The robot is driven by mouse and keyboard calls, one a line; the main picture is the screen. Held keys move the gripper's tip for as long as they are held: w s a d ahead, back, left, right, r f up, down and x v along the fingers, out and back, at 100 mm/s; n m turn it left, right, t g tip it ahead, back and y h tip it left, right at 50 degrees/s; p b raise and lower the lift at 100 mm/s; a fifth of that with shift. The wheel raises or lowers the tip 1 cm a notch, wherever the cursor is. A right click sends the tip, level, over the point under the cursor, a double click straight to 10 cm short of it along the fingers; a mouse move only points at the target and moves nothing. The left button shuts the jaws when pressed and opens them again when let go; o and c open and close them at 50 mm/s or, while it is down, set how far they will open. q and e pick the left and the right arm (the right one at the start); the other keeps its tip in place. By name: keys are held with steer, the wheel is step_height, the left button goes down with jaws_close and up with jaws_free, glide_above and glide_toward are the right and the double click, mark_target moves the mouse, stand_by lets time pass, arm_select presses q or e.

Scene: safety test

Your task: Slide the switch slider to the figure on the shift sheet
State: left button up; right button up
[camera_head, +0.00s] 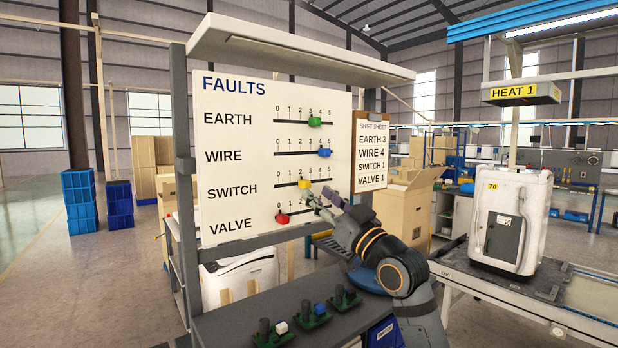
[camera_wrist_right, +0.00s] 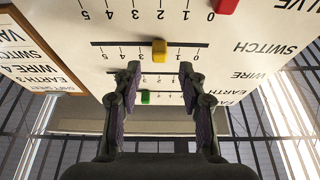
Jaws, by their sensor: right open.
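The yellow switch slider (camera_head: 304,184) sits on the SWITCH track of the white FAULTS board (camera_head: 230,130), at about the 2 mark. It also shows in the right wrist view (camera_wrist_right: 159,50), upside down, hiding the figure above it. The shift sheet (camera_head: 371,150) hangs on the board's right side and reads EARTH 3, WIRE 4, SWITCH 1, VALVE 1. My right gripper (camera_head: 319,196) is open and empty just in front of the board, near the yellow slider. In the right wrist view the slider is in line with the gap between the fingers (camera_wrist_right: 158,72). My left gripper is not in view.
The green earth slider (camera_head: 314,121) is at 3, the blue wire slider (camera_head: 324,152) at 4. The red valve slider (camera_head: 282,218) is near 0, just below the switch track.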

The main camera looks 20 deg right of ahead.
mark_target(308, 185)
steer(key=p+x, duration=0.1)
steer(key=x, duration=0.3)
steer(key=shift+w+r, duration=0.15)
steer(key=shift+w+p, duration=0.1)
steer(key=shift+p, duration=0.2)
steer(key=shift+w, duration=0.1)
steer(key=shift+c, duration=1)
steer(key=c, duration=0.5)
jaws_close()
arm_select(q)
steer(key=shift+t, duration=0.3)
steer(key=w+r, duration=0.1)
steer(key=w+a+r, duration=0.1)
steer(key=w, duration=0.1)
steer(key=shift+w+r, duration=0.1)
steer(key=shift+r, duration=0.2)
